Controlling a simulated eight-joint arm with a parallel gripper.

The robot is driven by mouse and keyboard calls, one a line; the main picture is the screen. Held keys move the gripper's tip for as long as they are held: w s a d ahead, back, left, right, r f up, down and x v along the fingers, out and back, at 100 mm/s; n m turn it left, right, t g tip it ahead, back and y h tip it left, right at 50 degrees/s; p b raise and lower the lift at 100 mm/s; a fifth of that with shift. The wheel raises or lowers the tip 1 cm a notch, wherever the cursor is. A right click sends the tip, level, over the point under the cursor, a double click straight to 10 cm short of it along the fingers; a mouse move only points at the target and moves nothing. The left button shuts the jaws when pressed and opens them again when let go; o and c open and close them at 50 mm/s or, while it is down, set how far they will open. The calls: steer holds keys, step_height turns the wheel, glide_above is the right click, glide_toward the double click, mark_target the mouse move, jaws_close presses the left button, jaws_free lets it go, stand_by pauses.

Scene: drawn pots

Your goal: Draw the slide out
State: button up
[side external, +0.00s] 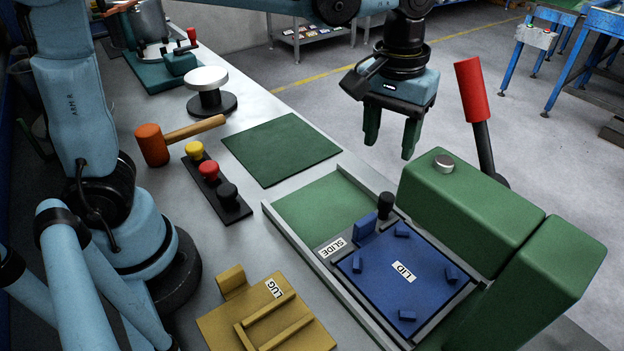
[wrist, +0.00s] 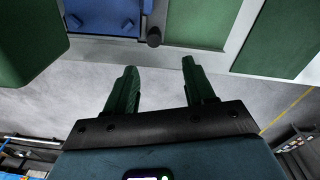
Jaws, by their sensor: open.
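The slide (side external: 323,254) is a grey plate marked SLIDE in a pale-edged channel, partly covered by the blue lid marked LID (side external: 424,285). A black upright knob (side external: 385,205) stands at the slide's right edge; it also shows in the wrist view (wrist: 154,37). My gripper (side external: 392,146) is open and empty, in the air above and behind the channel's far side, apart from the knob. In the wrist view its two green fingers (wrist: 156,80) are spread, with the knob beyond them and the blue lid (wrist: 103,16) at upper left.
A green machine body (side external: 480,215) with a red-handled lever (side external: 472,90) stands right of the channel. The channel's green floor (side external: 325,207) is bare at upper left. A green mat (side external: 282,149), several buttons (side external: 209,171), a mallet (side external: 153,144) and a yellow LUG plate (side external: 255,325) lie left.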

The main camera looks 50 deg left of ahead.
mark_target(387, 197)
steer(key=shift+g, duration=0.3)
steer(key=f, duration=0.4)
steer(key=d+f, duration=0.1)
steer(key=f, duration=0.7)
steer(key=shift+w+d+f, duration=0.2)
steer(key=shift+f, duration=0.05)
steer(key=shift+c, duration=0.2)
jaws_close()
